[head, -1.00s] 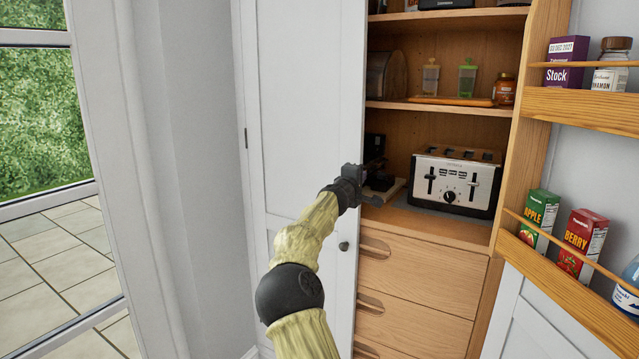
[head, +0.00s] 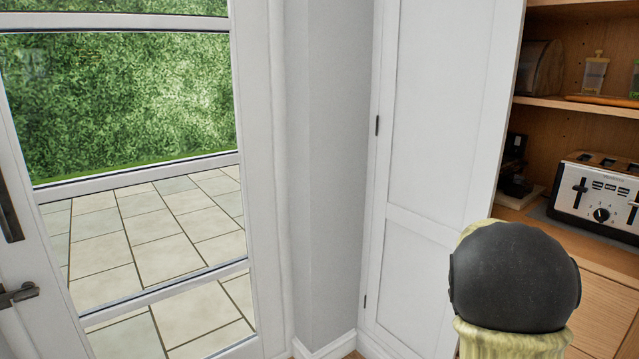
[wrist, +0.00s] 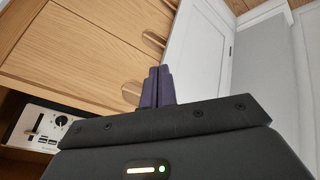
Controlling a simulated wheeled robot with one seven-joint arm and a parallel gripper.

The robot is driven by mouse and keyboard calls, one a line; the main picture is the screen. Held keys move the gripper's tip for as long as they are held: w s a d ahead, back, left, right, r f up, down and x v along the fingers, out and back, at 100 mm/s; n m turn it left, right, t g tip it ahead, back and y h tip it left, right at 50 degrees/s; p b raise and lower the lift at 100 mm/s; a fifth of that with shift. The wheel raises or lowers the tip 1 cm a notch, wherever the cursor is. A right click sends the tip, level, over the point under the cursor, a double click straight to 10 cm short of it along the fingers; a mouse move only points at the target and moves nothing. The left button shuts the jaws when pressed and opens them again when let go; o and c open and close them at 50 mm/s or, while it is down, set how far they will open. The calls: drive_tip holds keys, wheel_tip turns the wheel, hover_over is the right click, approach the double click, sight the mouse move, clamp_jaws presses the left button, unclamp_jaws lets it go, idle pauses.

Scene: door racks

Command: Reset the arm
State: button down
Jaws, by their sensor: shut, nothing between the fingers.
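My gripper (wrist: 157,88) shows in the wrist view with its two dark fingers pressed together, shut and empty. It points toward the wooden drawers (wrist: 95,50) and the white cupboard door (wrist: 200,50), apart from both as far as I can tell. In the head view my arm's dark round joint (head: 514,276) is at the lower right, in front of the cupboard. The gripper itself is not visible in the head view.
The white cupboard door (head: 432,130) stands left of the open shelves. A toaster (head: 598,190) sits on the shelf at right, also in the wrist view (wrist: 38,125). A glass door (head: 130,100) is at left, with a grey wall (head: 335,150) between.

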drive_tip(key=s+a+f+g+y, duration=0.2)
drive_tip(key=s+a+f, duration=0.1)
drive_tip(key=s+a, duration=0.75)
drive_tip(key=s+a+f+g+y, duration=0.1)
drive_tip(key=s+a+f+y, duration=0.2)
drive_tip(key=s+a, duration=0.8)
wheel_tip(320, 180, up, 26)
drive_tip(key=d+p, duration=0.1)
drive_tip(key=p, duration=2.5)
drive_tip(key=shift+s, duration=0.35)
drive_tip(key=shift+f, duration=0.15)
